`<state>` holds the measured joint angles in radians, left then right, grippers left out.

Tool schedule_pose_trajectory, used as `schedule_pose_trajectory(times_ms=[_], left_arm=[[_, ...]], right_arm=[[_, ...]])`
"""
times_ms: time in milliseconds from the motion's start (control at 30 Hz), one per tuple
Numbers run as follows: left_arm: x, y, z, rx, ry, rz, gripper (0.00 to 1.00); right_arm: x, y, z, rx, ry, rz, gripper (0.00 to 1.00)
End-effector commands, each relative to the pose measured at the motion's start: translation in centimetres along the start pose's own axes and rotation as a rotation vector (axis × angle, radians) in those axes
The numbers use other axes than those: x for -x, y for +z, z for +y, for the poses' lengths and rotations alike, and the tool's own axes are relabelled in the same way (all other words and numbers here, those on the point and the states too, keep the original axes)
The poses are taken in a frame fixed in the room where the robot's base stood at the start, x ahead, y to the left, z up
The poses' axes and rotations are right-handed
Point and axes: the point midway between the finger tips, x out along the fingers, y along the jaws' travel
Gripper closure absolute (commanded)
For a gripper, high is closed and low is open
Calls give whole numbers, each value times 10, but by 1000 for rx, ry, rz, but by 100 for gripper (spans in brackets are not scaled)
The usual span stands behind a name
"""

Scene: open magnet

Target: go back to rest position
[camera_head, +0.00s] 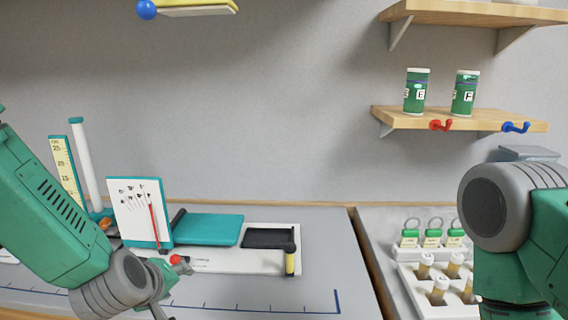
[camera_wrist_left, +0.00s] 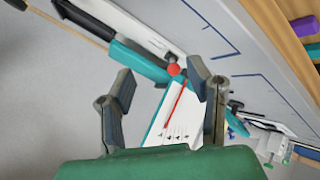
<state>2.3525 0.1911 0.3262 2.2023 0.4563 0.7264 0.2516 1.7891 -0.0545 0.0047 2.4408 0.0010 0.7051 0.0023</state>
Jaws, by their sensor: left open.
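My left gripper (camera_wrist_left: 160,82) is open in the left wrist view, its two fingers apart with nothing clasped between them. Beyond the fingers is a white panel (camera_wrist_left: 182,112) with a teal edge, small dark marks and a red stick. In the head view the panel (camera_head: 135,205) stands upright on the bench at the left. My left arm comes in from the left there, and only part of the left gripper (camera_head: 157,303) shows at the bottom edge, in front of the panel. A red knob (camera_head: 176,259) sits just right of the panel's foot. My right arm is at the right; its gripper is out of view.
A white base (camera_head: 225,262) with a teal block (camera_head: 208,229) and black pad (camera_head: 268,238) lies behind the gripper. A rack of capped vials (camera_head: 440,285) stands at right. Shelves (camera_head: 455,118) with green cans are on the wall. The bench's front middle is clear.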

Motion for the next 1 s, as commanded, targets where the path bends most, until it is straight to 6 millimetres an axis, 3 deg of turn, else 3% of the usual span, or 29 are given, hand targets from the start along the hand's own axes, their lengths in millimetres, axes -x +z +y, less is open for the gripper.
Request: schedule_pose_trajectory(times_ms=[33,200,333,500,600,700,1000], left_arm=[[-16,30,-37,-70,-45,-45,54],[-36,109,-140,-299,-157,-202,54],[-34,168,-221,-472,-229,-351,54],[-14,231,-311,-667,-290,-553,54],[1,254,-346,-745,-308,-646,54],[12,267,-366,-791,-315,-704,54],[19,271,-373,-812,-316,-730,54]], right_arm=[[-13,1,0,0,0,0,60],[-37,2,0,0,0,0,60],[-56,3,0,0,0,0,60],[-78,4,-1,0,0,0,60],[-86,4,-1,0,0,0,60],[-90,5,-1,0,0,0,60],[-90,5,-1,0,0,0,60]])
